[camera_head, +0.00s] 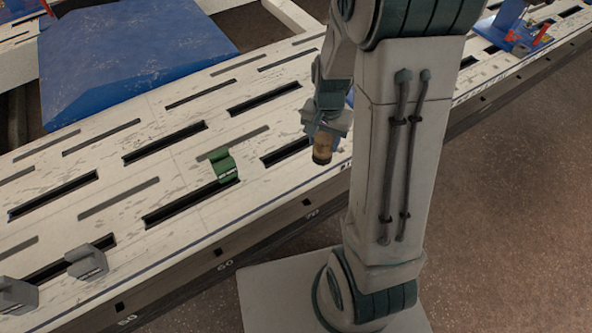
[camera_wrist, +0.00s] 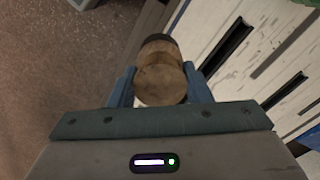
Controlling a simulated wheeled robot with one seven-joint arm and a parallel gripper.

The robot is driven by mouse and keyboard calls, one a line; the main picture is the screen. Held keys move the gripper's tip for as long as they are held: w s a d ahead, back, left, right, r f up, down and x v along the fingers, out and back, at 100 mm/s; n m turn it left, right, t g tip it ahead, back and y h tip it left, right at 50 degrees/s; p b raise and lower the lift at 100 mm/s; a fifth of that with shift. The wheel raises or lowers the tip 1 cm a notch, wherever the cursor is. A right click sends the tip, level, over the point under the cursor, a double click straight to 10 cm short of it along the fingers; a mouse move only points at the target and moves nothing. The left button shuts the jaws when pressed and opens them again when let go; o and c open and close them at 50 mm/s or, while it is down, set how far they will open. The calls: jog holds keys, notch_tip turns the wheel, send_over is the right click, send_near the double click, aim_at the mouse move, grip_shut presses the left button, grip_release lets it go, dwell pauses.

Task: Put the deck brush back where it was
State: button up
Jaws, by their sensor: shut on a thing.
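The deck brush (camera_head: 322,152) shows as a short, round wooden piece with a dark lower end, hanging below my gripper (camera_head: 324,128). It is above or beside the bench's front edge; I cannot tell how high. In the wrist view the wooden brush (camera_wrist: 160,84) sits between the two blue fingers of my gripper (camera_wrist: 160,90), which is shut on it. Its round wooden end faces the camera, and the dark part is at the far end. No marked place for the brush can be made out.
The pale slotted bench (camera_head: 190,170) runs diagonally, with a green block (camera_head: 222,166) and grey blocks (camera_head: 87,262) (camera_head: 18,296) on it. A large blue plate (camera_head: 135,60) lies at the back left. Blue parts (camera_head: 512,32) stand at the far right. Bare floor (camera_head: 510,200) lies in front.

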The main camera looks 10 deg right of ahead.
jog(key=shift+s+d+f+m, duration=0.15)
jog(key=shift+s+f+m, duration=0.35)
jog(key=shift+s+f, duration=0.25)
jog(key=shift+s+f+b, duration=0.1)
jog(key=shift+f+b, duration=0.25)
jog(key=shift+m, duration=0.3)
jog(key=shift+w+a+f+b, duration=0.9)
jog(key=shift+w+f, duration=0.75)
jog(key=shift+f, duration=0.1)
jog(key=shift+w+a+f+b, duration=0.85)
jog(key=shift+w+f, duration=0.85)
jog(key=shift+f, duration=0.1)
jog(key=shift+w+a+f+b, duration=0.9)
jog(key=shift+w+f, duration=0.75)
jog(key=shift+f, duration=0.1)
jog(key=shift+f, duration=0.1)
jog(key=o, duration=1.1)
jog(key=shift+d, duration=0.1)
